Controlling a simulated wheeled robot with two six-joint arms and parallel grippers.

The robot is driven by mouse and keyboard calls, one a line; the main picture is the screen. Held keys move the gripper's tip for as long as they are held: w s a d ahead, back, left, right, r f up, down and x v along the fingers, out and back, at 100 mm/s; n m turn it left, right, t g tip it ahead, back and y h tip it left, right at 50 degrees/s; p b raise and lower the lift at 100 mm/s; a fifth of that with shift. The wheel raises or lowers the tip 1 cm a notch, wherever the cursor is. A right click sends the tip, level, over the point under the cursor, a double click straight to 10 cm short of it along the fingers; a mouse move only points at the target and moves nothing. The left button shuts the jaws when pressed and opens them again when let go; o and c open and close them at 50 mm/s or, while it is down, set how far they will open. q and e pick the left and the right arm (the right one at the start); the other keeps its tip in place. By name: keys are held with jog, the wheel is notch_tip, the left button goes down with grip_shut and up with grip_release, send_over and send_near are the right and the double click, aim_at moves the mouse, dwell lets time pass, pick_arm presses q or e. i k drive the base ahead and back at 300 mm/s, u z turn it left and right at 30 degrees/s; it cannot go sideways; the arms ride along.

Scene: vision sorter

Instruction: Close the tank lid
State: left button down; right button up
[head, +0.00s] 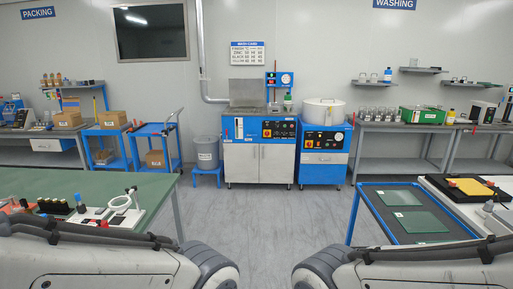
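A blue and white cabinet machine (258,158) stands against the back wall, straight ahead. A grey metal panel (248,90) stands upright at its top left; it looks like a raised tank lid, but the tank opening below is too small to make out. To its right, a blue unit (322,168) carries a round white drum (323,113) with a flat top that looks shut. I cannot tell for certain which of these is the task's tank. Only my arm links show at the bottom left and bottom right, far from both machines. Neither gripper shows.
A green-topped table (75,183) stands near on the left, a blue-framed table with glass plates (405,213) near on the right. Clear grey floor (265,215) runs between them to the machines. A grey bin (207,152) and a blue cart (158,140) stand left of the cabinet.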

aim_at(242, 92)
jog(key=i, duration=7.35)
